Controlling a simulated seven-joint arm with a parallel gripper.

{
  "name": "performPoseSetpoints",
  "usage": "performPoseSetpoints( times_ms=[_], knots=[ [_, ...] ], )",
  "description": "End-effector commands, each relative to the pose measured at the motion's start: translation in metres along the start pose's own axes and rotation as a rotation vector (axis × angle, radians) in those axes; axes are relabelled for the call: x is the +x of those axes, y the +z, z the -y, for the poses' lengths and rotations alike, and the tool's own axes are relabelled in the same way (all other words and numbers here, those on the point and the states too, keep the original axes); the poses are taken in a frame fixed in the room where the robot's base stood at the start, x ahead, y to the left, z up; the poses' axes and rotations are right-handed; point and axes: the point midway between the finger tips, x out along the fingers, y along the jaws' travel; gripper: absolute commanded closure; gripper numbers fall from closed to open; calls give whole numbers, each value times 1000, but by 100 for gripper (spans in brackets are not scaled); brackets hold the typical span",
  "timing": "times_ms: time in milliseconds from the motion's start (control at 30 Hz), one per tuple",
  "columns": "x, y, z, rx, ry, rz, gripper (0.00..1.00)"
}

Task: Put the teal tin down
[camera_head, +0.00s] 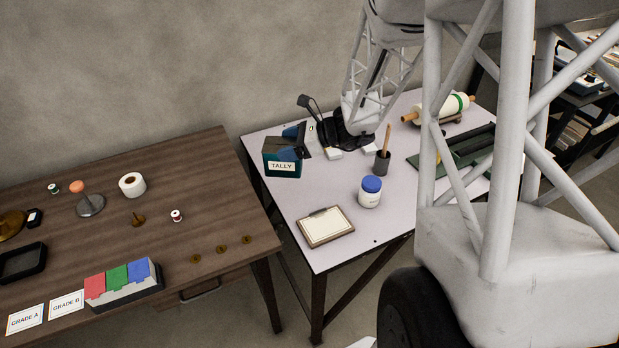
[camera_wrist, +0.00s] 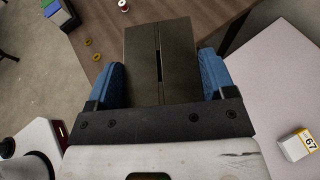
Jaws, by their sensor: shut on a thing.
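The teal tin (camera_head: 282,168), a box with a white TALLY label, is near the left edge of the pale table (camera_head: 290,213) in the head view. My gripper (camera_head: 293,143) is shut on it, with blue finger pads against its upper part. In the wrist view my gripper (camera_wrist: 161,78) has one pad on each side of the tin's dark, slotted top (camera_wrist: 150,50). That view shows floor, the wooden table and the pale table around the tin. The tin looks upright; its underside is hidden, and I cannot tell whether it touches the table.
A clipboard (camera_head: 325,227), a blue-lidded jar (camera_head: 370,192) and a dark cup (camera_head: 382,162) stand on the pale table. The wooden table (camera_head: 180,165) at left holds spools, brass pieces and a colored card box (camera_head: 124,285). A gap separates the tables. Pale surface between tin and clipboard is clear.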

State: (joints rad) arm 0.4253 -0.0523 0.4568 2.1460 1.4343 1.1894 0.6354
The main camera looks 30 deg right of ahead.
Motion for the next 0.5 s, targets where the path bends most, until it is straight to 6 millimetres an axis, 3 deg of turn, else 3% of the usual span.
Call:
performPoseSetpoints(
  times_ms=[200,500],
  knots=[
    [-39,-16,3,42,-100,0,57],
    [-74,-32,3,82,-191,-3,57]
  ],
)
